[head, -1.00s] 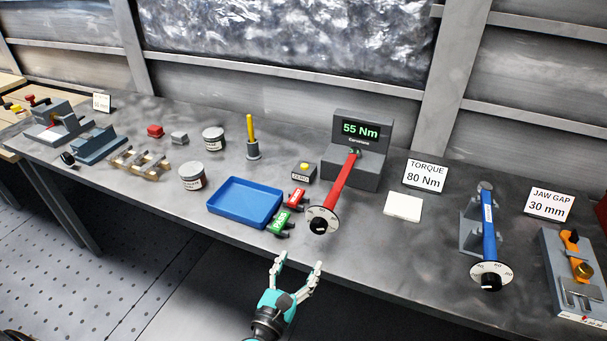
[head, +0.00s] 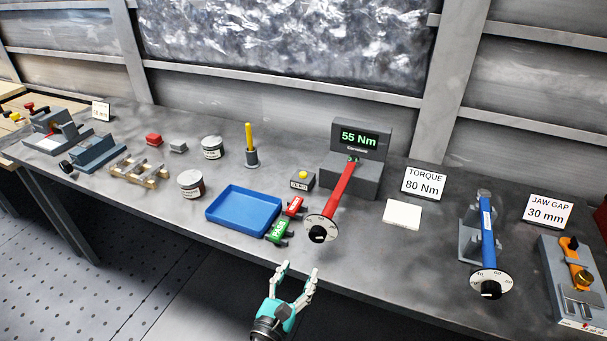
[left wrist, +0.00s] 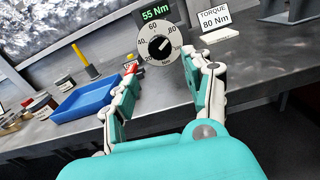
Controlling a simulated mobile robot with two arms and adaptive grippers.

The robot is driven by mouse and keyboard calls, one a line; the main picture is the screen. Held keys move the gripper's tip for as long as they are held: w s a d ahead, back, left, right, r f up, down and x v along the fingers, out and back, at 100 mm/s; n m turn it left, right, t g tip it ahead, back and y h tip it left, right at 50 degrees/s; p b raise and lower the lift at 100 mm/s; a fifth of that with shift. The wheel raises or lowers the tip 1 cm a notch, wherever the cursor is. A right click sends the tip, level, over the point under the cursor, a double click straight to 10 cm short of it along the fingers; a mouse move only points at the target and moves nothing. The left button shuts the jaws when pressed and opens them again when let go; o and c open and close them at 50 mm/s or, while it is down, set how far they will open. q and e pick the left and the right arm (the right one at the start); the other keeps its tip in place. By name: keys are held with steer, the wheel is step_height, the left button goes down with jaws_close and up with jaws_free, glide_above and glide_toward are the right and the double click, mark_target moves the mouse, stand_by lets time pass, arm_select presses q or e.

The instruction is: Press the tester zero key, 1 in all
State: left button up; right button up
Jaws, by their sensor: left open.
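The zero key is a small grey box labelled ZERO (head: 301,183) with a yellow button (head: 303,174) on top. It stands on the bench just left of the tester (head: 352,178), whose display reads 55 Nm. A red torque wrench (head: 339,192) with a round dial (head: 320,229) reaches from the tester toward the front edge. My left gripper (head: 299,269) is open and empty in front of the bench edge, below and apart from the key. Its two fingers (left wrist: 163,93) also show in the left wrist view, with the dial (left wrist: 158,46) between and beyond them. My right gripper is not in view.
A blue tray (head: 244,229) and red (head: 294,205) and green (head: 278,230) tags lie near the key. A yellow pen in a holder (head: 251,157) stands behind. To the right are a white pad (head: 401,215), a TORQUE 80 Nm sign (head: 424,183) and a blue wrench (head: 487,230).

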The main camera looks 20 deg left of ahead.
arm_select(q)
jaws_close()
stand_by(1.3)
